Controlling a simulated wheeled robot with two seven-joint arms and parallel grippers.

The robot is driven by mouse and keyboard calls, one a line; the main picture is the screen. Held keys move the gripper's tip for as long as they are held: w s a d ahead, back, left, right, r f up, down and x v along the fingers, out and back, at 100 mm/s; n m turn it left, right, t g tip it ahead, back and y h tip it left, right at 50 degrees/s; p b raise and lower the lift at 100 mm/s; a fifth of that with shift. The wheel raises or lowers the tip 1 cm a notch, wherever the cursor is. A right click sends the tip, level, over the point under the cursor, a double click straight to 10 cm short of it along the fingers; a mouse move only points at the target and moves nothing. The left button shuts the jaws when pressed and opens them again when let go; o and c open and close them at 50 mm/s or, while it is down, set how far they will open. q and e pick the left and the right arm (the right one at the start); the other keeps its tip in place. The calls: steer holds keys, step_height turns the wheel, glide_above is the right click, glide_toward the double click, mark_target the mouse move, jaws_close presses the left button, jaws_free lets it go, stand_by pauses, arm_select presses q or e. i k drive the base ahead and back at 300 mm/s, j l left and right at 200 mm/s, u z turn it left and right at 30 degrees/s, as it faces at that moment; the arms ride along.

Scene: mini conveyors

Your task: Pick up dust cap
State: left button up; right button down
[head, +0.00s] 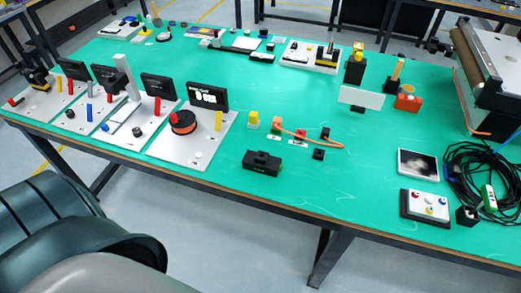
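Two small black block-shaped pieces lie on the green table near its middle front, one (325,133) behind the other (318,154). Either may be the dust cap; they are too small to tell. An orange cable (315,143) curves beside them, from an orange connector (278,122) toward the right. A red piece (300,136) sits on a small white label left of the rear black piece. A larger black block (262,162) stands to the front left. Neither of my grippers shows in this view.
White boards with black screens (207,95) fill the table's left side. A tablet-like panel (418,164), a button box (427,205) and coiled black cable (480,175) lie at the right. A white plate (361,97) stands behind. The green table (350,215) is clear in front.

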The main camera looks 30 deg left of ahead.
mark_target(253, 116)
steer(key=j+z, duration=0.1)
steer(key=z, duration=0.3)
steer(key=j+z, duration=0.1)
steer(key=z, duration=0.3)
steer(key=k+j+z, duration=0.3)
steer(key=j+z, duration=0.15)
steer(key=k+j+z, duration=0.4)
steer(key=j, duration=0.2)
steer(key=k+j+z, duration=0.15)
steer(key=k+j, duration=1.05)
steer(key=k, duration=0.05)
